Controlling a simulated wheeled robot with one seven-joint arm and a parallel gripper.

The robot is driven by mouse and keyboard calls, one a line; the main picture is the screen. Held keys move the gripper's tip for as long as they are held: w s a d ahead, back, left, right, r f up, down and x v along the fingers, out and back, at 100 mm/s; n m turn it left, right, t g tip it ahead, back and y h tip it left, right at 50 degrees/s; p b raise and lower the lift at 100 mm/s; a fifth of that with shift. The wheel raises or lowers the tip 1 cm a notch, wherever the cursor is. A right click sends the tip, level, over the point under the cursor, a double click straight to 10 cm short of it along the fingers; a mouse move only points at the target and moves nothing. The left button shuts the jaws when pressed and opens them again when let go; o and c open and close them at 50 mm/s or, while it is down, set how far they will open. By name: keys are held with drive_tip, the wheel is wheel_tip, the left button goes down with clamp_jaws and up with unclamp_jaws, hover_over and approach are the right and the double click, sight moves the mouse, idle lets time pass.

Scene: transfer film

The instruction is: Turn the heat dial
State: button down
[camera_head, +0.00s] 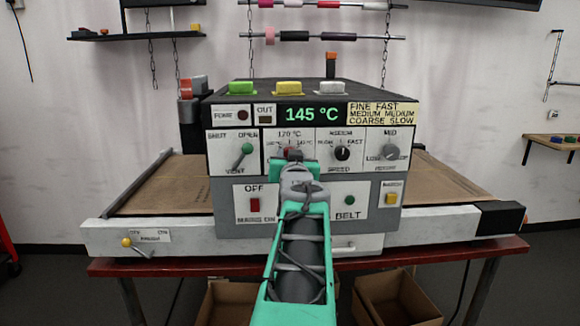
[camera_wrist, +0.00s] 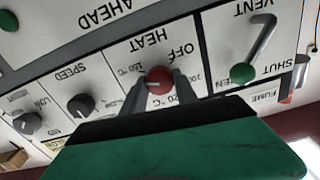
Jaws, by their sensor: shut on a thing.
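The heat dial is a red round knob with a pale pointer line. It shows in the upside-down wrist view (camera_wrist: 158,79), under the HEAT label. My gripper (camera_head: 293,157) is at the front panel, with its two fingers shut on the sides of the dial. In the head view my gripper and arm hide most of the dial. The green display (camera_head: 313,115) above reads 145 °C. Temperature marks surround the dial, partly covered by the fingers.
The vent lever (camera_head: 243,155) is left of the dial. Below are a red switch (camera_head: 255,204) and a green belt button (camera_head: 350,200). Brown belts (camera_head: 440,185) extend both sides.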

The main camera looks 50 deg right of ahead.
drive_tip(key=shift+m+b, duration=0.5)
drive_tip(key=shift+m, duration=0.3)
drive_tip(key=c, duration=0.9)
unclamp_jaws()
drive_tip(key=shift+c, duration=0.2)
drive_tip(key=v, duration=0.8)
drive_tip(key=shift+b, duration=0.4)
drive_tip(key=shift+d, duration=0.1)
